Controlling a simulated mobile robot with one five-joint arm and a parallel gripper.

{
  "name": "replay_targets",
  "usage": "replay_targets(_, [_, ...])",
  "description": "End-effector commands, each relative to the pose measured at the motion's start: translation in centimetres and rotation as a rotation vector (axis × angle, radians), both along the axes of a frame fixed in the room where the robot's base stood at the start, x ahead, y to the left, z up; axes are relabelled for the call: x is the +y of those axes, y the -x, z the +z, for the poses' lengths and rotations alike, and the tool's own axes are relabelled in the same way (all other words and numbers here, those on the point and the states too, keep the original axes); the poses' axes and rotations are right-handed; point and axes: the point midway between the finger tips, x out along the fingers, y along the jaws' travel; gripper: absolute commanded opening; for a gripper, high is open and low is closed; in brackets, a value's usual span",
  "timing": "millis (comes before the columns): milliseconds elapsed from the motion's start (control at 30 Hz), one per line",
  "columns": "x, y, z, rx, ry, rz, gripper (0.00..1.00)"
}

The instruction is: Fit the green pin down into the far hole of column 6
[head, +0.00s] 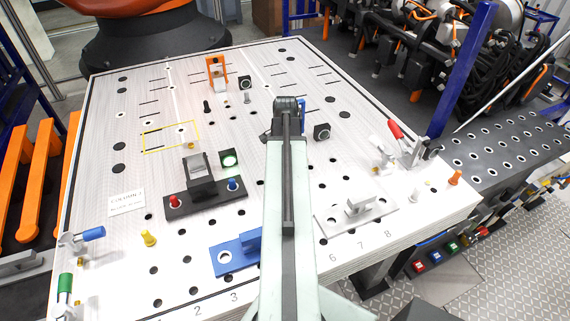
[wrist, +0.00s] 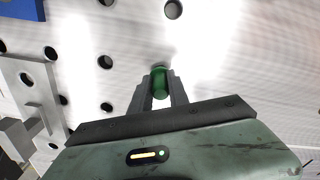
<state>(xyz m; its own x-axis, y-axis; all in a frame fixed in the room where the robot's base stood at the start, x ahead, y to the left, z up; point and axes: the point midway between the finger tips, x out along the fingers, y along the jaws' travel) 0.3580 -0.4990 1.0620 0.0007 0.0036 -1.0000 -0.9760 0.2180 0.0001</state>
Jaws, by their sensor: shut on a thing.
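My gripper (wrist: 160,80) is shut on the green pin (wrist: 160,88), which shows between the two fingers in the wrist view. The pin's far end is close to the white board, with a grey patch beside it. I cannot tell whether it touches the board or enters a hole. In the head view my gripper (head: 288,108) is over the middle of the white board (head: 100,235), and the pin is hidden. The printed 6 (head: 334,257) marks column 6 at the front edge. My arm covers part of the board, and I cannot pick out that column's far hole.
A grey plate with a block (head: 385,215) lies right of my arm, and a blue block (head: 225,258) lies left. A dark fixture (head: 190,205) with red and blue knobs stands at the left. A black block (head: 321,132) and a red-handled clamp (head: 405,145) are to the right.

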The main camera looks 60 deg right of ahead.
Motion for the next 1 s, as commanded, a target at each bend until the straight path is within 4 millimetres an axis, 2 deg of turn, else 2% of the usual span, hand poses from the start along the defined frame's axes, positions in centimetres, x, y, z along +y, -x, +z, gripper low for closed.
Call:
replay_targets(400, [0.0, 0.0, -1.8, 0.0, 0.0, 0.0, 0.0])
replay_targets(967, [0.0, -0.1, -1.9, 0.0, 0.0, 0.0, 0.0])
replay_targets(1000, [0.0, -0.1, -2.0, 0.0, 0.0, 0.0, 0.24])
